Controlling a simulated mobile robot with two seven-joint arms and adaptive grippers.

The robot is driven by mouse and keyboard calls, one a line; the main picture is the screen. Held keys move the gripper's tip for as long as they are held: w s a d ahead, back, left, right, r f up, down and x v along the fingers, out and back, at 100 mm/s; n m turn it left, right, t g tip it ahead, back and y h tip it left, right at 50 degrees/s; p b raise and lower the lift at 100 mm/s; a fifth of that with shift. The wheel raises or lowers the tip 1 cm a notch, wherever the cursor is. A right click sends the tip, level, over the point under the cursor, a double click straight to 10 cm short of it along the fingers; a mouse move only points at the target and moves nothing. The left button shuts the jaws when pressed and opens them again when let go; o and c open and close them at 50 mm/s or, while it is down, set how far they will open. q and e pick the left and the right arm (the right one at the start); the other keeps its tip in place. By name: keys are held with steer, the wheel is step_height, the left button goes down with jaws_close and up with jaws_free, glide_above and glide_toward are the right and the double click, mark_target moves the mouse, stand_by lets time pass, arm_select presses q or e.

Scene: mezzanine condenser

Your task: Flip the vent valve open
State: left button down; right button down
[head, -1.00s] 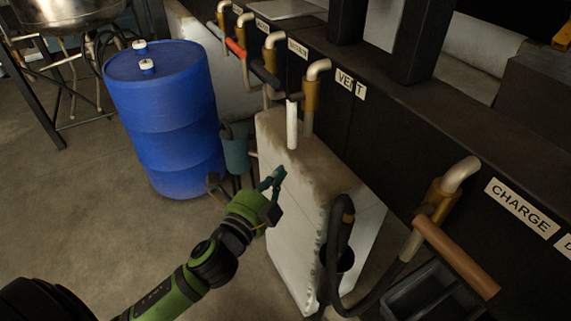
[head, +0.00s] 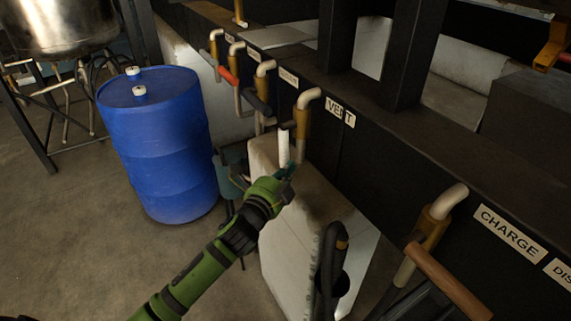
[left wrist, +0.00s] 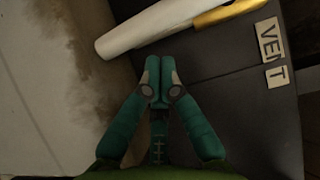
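The vent valve has a brass-coloured body (head: 303,124) on a pale elbow pipe, beside the VENT label (head: 341,112). Its white handle (head: 283,149) stands out in front and looks roughly upright in the head view. The white handle (left wrist: 150,28) and part of the yellow body (left wrist: 228,12) also show in the left wrist view, with the VENT label (left wrist: 271,52) to the right. My left gripper (head: 288,170) is just below the handle's lower end. In the left wrist view its teal fingertips (left wrist: 159,70) are together, empty and apart from the handle. My right gripper is out of view.
A worn white block (head: 290,235) stands below the valve, with a black hose (head: 328,265) at its right. A blue drum (head: 160,145) is on the left. The CHARGE valve's brown handle (head: 447,281) juts out at lower right. Other valves line the panel behind.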

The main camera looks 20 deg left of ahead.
arm_select(q)
steer(key=shift+w+a, duration=0.4)
steer(key=shift+w, duration=0.05)
steer(key=shift+w+a+f+m+t+b, duration=0.35)
steer(key=shift+a+b, duration=0.2)
steer(key=shift+b, duration=0.3)
steer(key=shift+r, duration=0.25)
